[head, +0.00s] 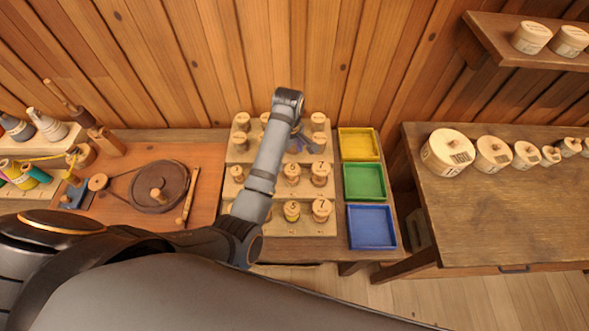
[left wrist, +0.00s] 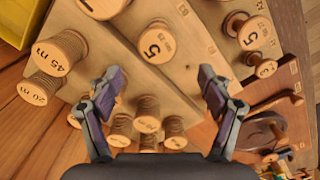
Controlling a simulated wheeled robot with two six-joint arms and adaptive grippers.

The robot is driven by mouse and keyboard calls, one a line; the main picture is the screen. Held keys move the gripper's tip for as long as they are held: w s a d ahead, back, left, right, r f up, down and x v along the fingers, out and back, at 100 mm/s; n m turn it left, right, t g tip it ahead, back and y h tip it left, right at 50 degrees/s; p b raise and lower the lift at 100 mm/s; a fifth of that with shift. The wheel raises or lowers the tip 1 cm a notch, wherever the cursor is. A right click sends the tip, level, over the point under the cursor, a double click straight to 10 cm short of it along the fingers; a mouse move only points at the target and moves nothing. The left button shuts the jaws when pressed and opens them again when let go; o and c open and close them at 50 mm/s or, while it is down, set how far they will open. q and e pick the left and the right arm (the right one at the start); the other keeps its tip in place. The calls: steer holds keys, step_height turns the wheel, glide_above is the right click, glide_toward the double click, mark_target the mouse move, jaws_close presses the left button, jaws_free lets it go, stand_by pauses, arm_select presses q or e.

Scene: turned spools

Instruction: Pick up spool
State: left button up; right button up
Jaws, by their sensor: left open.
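Turned wooden spools stand in rows on a pale stepped rack (head: 280,228) in the head view. My left gripper (head: 300,143) is over the back part of the rack, partly hidden by my arm. In the left wrist view my left gripper (left wrist: 158,80) is open, with nothing between its fingers. A spool marked 5 (left wrist: 157,41) stands ahead of the fingertips; several spools (left wrist: 147,113) show between and below the fingers.
Yellow (head: 358,144), green (head: 364,181) and blue (head: 371,227) trays are right of the rack, looking empty. A board with a dark wheel (head: 158,187) lies left.

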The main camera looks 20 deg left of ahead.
mark_target(292, 169)
arm_select(q)
step_height(292, 169, down, 3)
steer(key=shift+d+r, duration=0.1)
steer(key=shift+d+f, duration=0.3)
steer(key=shift+f, duration=0.1)
steer(key=shift+f+p, duration=0.15)
steer(key=shift+p, duration=0.25)
step_height(292, 169, down, 4)
steer(key=shift+f+p, duration=0.1)
steer(key=shift+p, duration=0.55)
steer(key=shift+f, duration=0.3)
steer(key=shift+c, duration=0.8)
steer(key=c, duration=1.1)
steer(key=shift+c, duration=0.4)
arm_select(e)
steer(key=shift+w+d+r, duration=0.1)
steer(key=shift+w+r, duration=0.3)
steer(key=shift+r, duration=0.2)
steer(key=shift+w+d+r, duration=0.1)
steer(key=shift+w+r, duration=0.25)
steer(key=shift+r, duration=0.2)
